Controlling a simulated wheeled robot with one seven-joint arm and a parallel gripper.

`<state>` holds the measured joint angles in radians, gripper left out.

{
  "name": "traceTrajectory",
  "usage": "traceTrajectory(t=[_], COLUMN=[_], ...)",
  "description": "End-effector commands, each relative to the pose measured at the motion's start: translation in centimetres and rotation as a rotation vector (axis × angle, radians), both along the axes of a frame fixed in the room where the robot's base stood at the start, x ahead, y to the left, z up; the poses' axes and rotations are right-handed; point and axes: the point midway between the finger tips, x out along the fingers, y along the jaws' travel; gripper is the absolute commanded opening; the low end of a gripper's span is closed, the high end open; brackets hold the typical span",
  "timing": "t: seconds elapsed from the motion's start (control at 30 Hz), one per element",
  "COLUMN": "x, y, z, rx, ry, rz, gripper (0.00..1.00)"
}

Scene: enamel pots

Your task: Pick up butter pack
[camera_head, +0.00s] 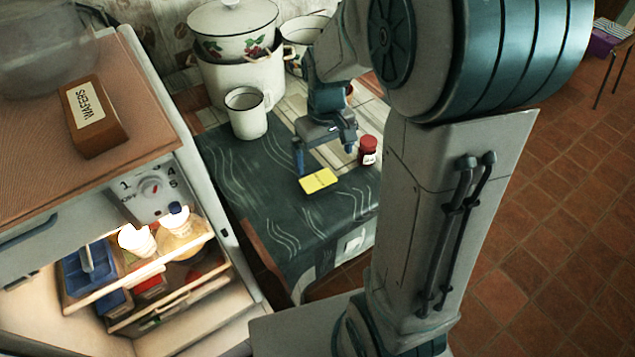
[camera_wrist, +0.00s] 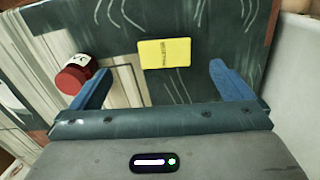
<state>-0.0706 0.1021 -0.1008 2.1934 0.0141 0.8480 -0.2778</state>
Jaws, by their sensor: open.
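The butter pack is a flat yellow block (camera_head: 318,181) lying on the dark green patterned table top in the head view. In the wrist view the yellow pack (camera_wrist: 164,53) lies ahead of the fingertips, between their lines and nearer the middle. My gripper (camera_head: 326,158) is above the table, just behind the pack in the head view. Its blue fingers (camera_wrist: 158,80) are spread apart with nothing between them. The pack looks apart from both fingers.
A red-lidded jar (camera_head: 367,151) stands close to the right of my gripper, and beside the left finger in the wrist view (camera_wrist: 73,77). A white mug (camera_head: 246,113) and enamel pots (camera_head: 240,75) stand behind. An open fridge (camera_head: 190,300) is at left. The table front (camera_head: 290,225) is clear.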

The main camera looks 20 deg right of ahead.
Motion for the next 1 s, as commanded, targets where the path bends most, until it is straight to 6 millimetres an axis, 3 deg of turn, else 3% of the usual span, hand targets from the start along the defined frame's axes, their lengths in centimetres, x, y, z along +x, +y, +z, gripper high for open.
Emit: traceTrajectory(t=[0.13, 0.43, 0.7, 1.0], x=[-0.1, -0.1, 0.0, 0.1], y=[0.0, 0.2, 0.7, 0.7], z=[-3.0, -5.5, -9.3, -9.8], rx=[-0.001, -0.001, 0.0, -0.001], ry=[0.003, 0.003, 0.002, -0.001], rz=[0.0, 0.001, -0.001, -0.001], gripper=[1.0, 1.0, 1.0, 1.0])
